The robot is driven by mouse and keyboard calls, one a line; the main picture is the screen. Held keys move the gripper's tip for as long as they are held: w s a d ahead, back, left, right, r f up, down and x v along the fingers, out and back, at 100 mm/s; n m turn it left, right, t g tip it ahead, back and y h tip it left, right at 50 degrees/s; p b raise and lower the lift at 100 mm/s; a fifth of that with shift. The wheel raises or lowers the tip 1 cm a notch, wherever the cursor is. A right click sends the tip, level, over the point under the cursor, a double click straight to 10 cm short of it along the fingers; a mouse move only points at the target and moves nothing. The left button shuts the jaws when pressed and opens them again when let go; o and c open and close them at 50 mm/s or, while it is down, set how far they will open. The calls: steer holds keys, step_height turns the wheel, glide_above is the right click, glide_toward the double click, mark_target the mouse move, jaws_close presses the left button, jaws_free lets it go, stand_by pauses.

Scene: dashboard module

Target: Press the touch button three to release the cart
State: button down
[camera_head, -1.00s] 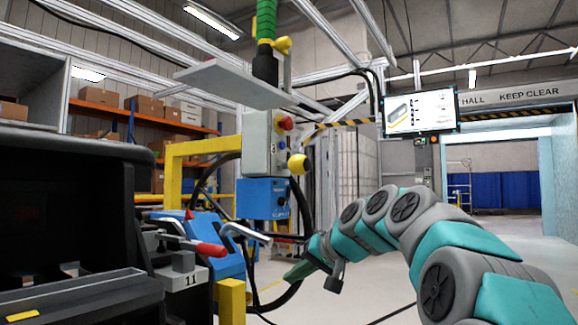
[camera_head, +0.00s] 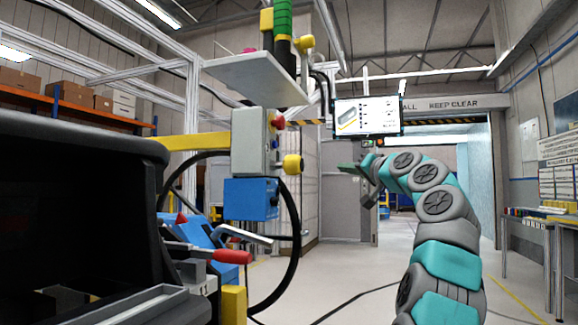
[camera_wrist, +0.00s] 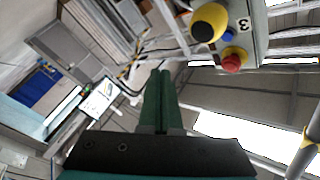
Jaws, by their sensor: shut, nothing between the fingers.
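A grey control box (camera_head: 250,142) hangs left of centre in the head view. A red knob (camera_head: 278,122) and a yellow dome button (camera_head: 293,164) stick out from its right side. In the wrist view the box (camera_wrist: 257,40) is at the top right.
A blue box (camera_head: 250,199) is under the control box, with a looping black cable (camera_head: 297,240) beside it. A grey shelf plate (camera_head: 256,80) is above. A red-handled clamp (camera_head: 232,257) is below. A screen (camera_head: 367,115) stands behind my arm. Open floor lies right.

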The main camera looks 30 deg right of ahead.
mark_target(293, 165)
steer(key=shift+s+d+r, duration=0.2)
steer(key=shift+s+r, duration=0.1)
steer(key=shift+r, duration=0.05)
steer(key=w+a, duration=0.5)
steer(key=w, duration=0.1)
steer(key=shift+w+a+b, duration=0.35)
steer(key=shift+a+b, duration=0.05)
stand_by(0.3)
steer(key=shift+w+a, duration=0.1)
stand_by(1.8)
steer(key=shift+w+a, duration=0.15)
steer(key=shift+w, duration=0.05)
steer(key=shift+w+a, duration=0.3)
steer(key=shift+w, duration=0.05)
stand_by(0.9)
steer(key=shift+s+d, duration=0.1)
stand_by(0.3)
steer(key=shift+s+d, duration=0.45)
steer(key=shift+s, duration=0.1)
